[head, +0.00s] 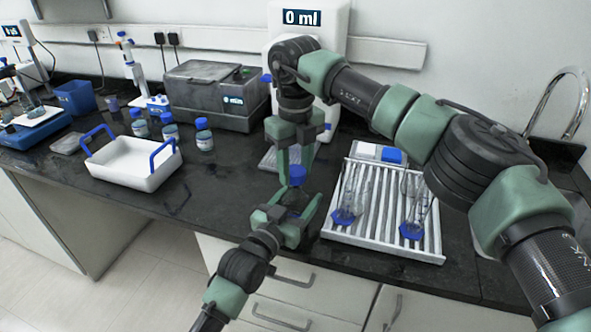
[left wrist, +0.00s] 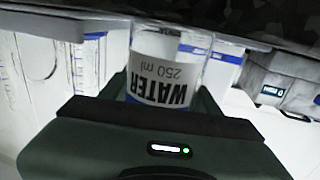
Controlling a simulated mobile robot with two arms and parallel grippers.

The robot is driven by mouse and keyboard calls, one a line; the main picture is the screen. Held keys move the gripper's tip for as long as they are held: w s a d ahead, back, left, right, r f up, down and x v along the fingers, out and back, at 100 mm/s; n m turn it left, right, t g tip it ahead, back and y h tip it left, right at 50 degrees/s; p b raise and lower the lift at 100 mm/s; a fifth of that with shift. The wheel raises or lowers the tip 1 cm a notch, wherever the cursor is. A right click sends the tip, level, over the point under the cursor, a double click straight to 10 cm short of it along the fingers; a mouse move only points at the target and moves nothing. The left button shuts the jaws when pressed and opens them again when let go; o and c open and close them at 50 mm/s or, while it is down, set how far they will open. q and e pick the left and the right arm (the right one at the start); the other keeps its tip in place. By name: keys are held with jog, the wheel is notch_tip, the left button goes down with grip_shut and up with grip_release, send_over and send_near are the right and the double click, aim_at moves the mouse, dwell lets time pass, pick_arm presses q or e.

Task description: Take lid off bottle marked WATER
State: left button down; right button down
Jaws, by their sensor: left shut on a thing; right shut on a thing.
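The bottle marked WATER (left wrist: 165,70) is between the fingers of my left gripper (head: 296,207). Its label reads upside down in the left wrist view, and its top end is hidden behind the gripper there. In the head view the gripper's fingers hide most of the bottle. A blue lid (head: 297,173) shows just above my left gripper. My right gripper (head: 296,163) reaches down from above and is shut on the lid. I cannot tell whether the lid still touches the bottle's neck.
A white drying rack (head: 385,243) with glass flasks stands right of the grippers. A white tray with blue handles (head: 130,168), several blue-capped bottles (head: 204,137) and a grey machine (head: 215,95) stand left. A dispenser (head: 336,55) showing 0 ml is behind.

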aim_at(295, 171)
notch_tip(295, 171, up, 4)
jog(key=shift+f, duration=0.25)
pick_arm(q)
jog(key=shift+c, duration=1.4)
grip_release()
